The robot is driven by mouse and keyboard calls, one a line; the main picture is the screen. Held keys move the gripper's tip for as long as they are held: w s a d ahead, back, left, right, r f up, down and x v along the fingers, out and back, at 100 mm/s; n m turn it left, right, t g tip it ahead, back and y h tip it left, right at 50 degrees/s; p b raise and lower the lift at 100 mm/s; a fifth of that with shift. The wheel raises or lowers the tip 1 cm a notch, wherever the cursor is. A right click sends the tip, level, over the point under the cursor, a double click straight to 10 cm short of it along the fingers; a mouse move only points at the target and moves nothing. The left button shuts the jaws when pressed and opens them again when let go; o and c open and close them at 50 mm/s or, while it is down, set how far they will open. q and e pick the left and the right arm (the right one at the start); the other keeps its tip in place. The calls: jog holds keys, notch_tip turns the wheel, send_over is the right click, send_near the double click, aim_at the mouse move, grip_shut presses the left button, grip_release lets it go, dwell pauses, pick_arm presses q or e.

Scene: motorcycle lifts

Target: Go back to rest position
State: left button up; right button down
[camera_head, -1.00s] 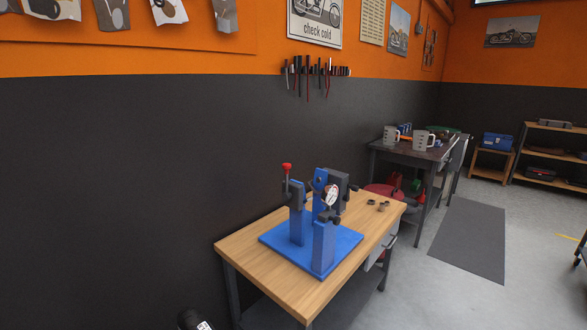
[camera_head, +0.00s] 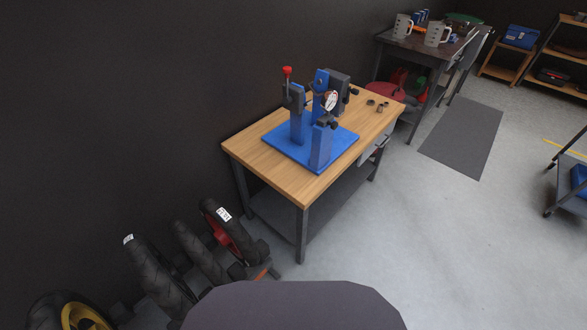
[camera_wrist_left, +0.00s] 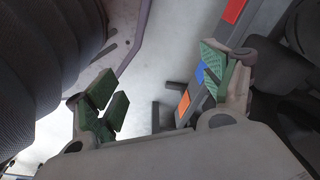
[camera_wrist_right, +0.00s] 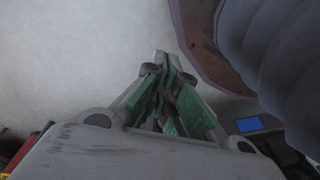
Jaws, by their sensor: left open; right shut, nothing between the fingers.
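My left gripper (camera_wrist_left: 155,90) shows in the left wrist view. Its green-padded fingers are wide apart, with nothing between them. My right gripper (camera_wrist_right: 166,85) shows in the right wrist view. Its green-padded fingers are closed together, with nothing held. Neither gripper shows in the head view; only a dark rounded part of my own body is at the bottom there. In both wrist views ribbed dark parts of my own arms are close to the grippers.
A wooden-topped workbench (camera_head: 245,145) bears a blue fixture (camera_head: 318,155) with a red-knobbed lever. Several tyres (camera_head: 185,255) stand at lower left by the dark wall. A dark table (camera_head: 420,46) with jugs stands behind.

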pick_arm(q)
jog(key=s+a+r+p, duration=0.1)
jog(key=s+a+p, duration=0.1)
jog(key=s+p, duration=0.5)
jog(key=s+a+r+p, duration=0.2)
jog(key=s+a+p, duration=0.1)
jog(key=s+p, duration=0.5)
jog(key=shift+s+a+g+y, duration=0.15)
jog(key=shift+s+g+y, duration=0.2)
jog(key=shift+s, duration=0.25)
pick_arm(e)
jog(key=s+d+r, duration=0.1)
jog(key=s+d, duration=0.1)
jog(key=s, duration=0.6)
jog(key=s+d+r, duration=0.2)
jog(key=s+d, duration=0.1)
jog(key=s, duration=0.5)
jog(key=shift+d+g+h, duration=0.15)
jog(key=shift+g+h, duration=0.15)
jog(key=shift+g, duration=0.1)
pick_arm(q)
jog(key=shift+f, duration=0.1)
pick_arm(e)
jog(key=shift+s+f, duration=0.1)
